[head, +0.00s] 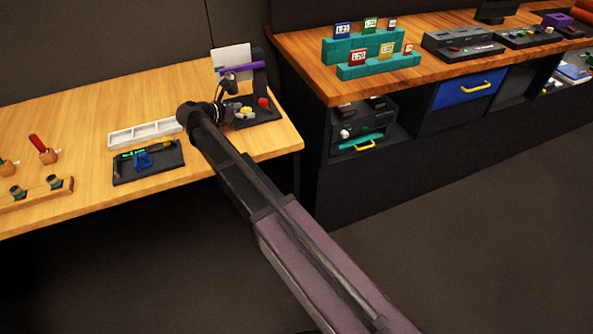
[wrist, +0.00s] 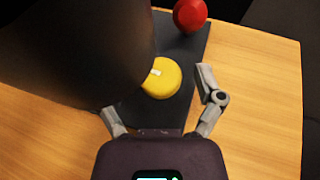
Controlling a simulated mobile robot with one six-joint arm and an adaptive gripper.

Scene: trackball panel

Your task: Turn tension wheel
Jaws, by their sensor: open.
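A yellow wheel (wrist: 160,79) with a white mark, which looks like the tension wheel, sits on a dark base plate (wrist: 190,52) in the wrist view. A large dark shape covers part of its left side. A red ball (wrist: 188,15) is beyond it on the same plate. My gripper (wrist: 158,95) is open and empty, with the wheel ahead of and between its fingers. I cannot tell whether they touch. The left fingertip is hidden. In the head view, my arm reaches the panel (head: 255,118) at the table's right end, with the red ball (head: 263,102) at its right.
A purple bar (head: 242,69) and a white board (head: 231,58) rise behind the panel. A white tray (head: 145,134) and a dark tray (head: 149,172) lie to the left. The wooden table (head: 85,105) has bare room at the back. A second bench (head: 300,50) stands at right.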

